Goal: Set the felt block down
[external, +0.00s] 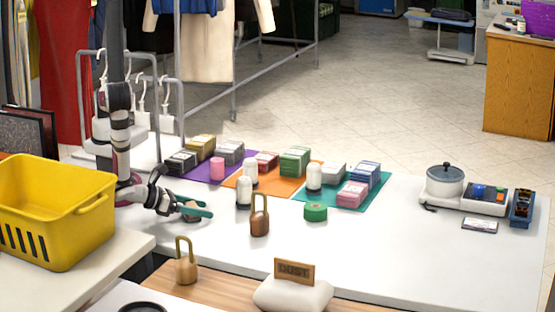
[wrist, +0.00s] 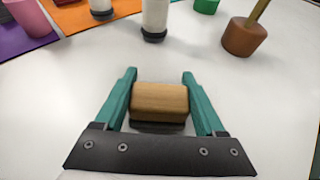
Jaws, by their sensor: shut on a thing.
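The felt block is a light wooden block with a dark underside. It sits between the teal fingers of my gripper (wrist: 159,77) in the wrist view, where the felt block (wrist: 160,98) is plain to see. In the external view my gripper (external: 208,208) is low over the left part of the white table (external: 420,265), with the felt block (external: 190,209) partly hidden by the fingers. My gripper is shut on it. The block is very close to the table top; I cannot tell whether it touches.
A brown weight with a handle (external: 260,222) and white bottles (external: 244,193) stand right of my gripper. Purple, orange and teal mats (external: 297,193) hold several boxes behind. A green roll (external: 315,211) lies farther right. A yellow basket (external: 60,225) is at left. The table's right front is clear.

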